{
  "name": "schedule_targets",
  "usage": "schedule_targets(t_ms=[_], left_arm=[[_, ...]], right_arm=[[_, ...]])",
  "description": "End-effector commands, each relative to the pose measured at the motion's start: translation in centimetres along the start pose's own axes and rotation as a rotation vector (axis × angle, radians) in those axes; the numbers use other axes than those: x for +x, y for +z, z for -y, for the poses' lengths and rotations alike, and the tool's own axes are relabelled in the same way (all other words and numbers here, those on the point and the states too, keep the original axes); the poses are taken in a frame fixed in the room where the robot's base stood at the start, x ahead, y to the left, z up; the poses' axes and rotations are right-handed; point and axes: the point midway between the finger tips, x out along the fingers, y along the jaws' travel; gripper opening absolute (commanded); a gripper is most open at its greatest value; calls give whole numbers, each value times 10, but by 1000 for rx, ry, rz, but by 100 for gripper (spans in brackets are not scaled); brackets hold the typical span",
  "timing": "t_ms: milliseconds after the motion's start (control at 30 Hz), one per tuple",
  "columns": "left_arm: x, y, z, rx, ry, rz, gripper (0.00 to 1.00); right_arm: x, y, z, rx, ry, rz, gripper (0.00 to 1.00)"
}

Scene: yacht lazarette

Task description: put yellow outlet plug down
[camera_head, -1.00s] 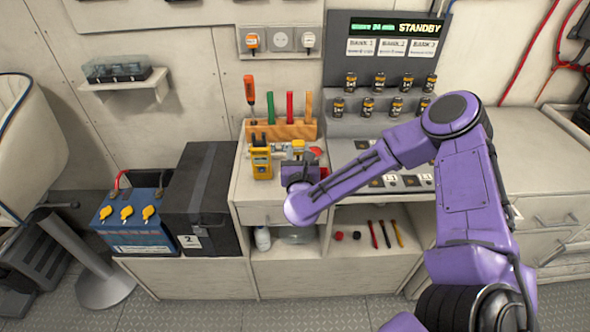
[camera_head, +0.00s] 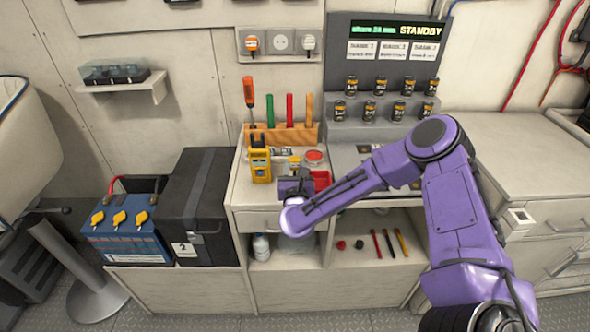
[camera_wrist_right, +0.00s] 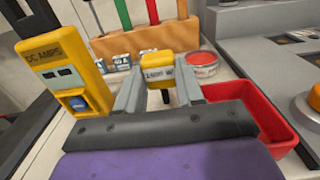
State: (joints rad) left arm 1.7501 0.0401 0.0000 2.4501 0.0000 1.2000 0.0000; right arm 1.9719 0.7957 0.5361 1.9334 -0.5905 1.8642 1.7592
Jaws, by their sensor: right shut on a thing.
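The yellow outlet plug (camera_wrist_right: 158,72) is between the two grey fingers of my right gripper (camera_wrist_right: 158,90) in the right wrist view, with a dark part below it. In the head view the plug (camera_head: 295,162) shows just beyond my right gripper (camera_head: 296,174), over the bench top (camera_head: 243,190). I cannot tell whether the plug touches the bench. My right gripper is shut on it. My left gripper is not in view.
A yellow meter (camera_head: 260,163) stands left of the plug. A red tin (camera_head: 314,157) and red bin (camera_wrist_right: 265,120) are on its right. A wooden tool rack (camera_head: 282,134) stands behind. Wall sockets (camera_head: 280,42) are above, the middle one empty.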

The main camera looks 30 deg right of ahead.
Motion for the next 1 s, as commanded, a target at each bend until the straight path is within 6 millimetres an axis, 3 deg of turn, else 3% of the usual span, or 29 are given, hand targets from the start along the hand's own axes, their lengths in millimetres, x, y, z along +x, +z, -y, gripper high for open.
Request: schedule_targets(t_ms=[300,333,400,700,867,900,1000], left_arm=[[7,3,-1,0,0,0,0],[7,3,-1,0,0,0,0],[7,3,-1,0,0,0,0],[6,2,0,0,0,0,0],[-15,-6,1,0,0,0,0],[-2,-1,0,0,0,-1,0],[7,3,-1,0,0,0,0]], right_arm=[[0,-7,0,-1,0,-2,0],[-1,-7,0,-1,0,-3,40],[-1,-8,0,-1,0,-5,63],[-2,-9,1,-3,0,-10,63],[-3,10,1,-3,0,-11,63],[-15,-1,0,-2,4,-10,63],[-44,-1,-1,0,6,-7,63]])
